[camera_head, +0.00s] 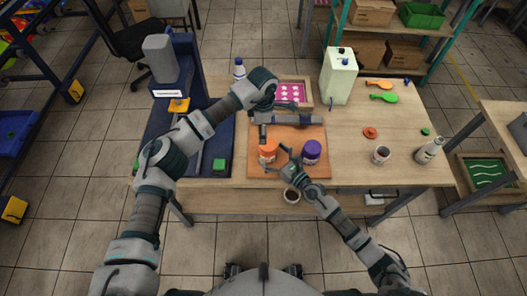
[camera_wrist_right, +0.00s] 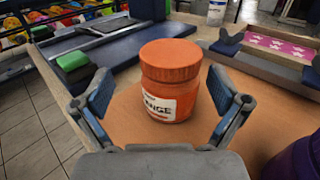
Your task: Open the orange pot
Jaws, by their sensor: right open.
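The orange pot (camera_head: 268,152) stands upright on the brown board (camera_head: 312,165). In the right wrist view the orange pot (camera_wrist_right: 170,85) has its orange lid (camera_wrist_right: 170,58) on and a white label partly showing. My right gripper (camera_head: 275,158) is open at the pot's near side. In the right wrist view its two fingers (camera_wrist_right: 162,104) stand apart to the left and right of the pot, with gaps visible. My left arm reaches over from the left, and my left gripper (camera_head: 263,132) points down close behind the orange pot. Its finger opening is too small to make out.
A purple pot (camera_head: 311,151) stands right of the orange pot. A pink printing screen (camera_head: 291,92) lies behind. A blue stand (camera_head: 165,95) with a green block (camera_head: 219,165) is at left.

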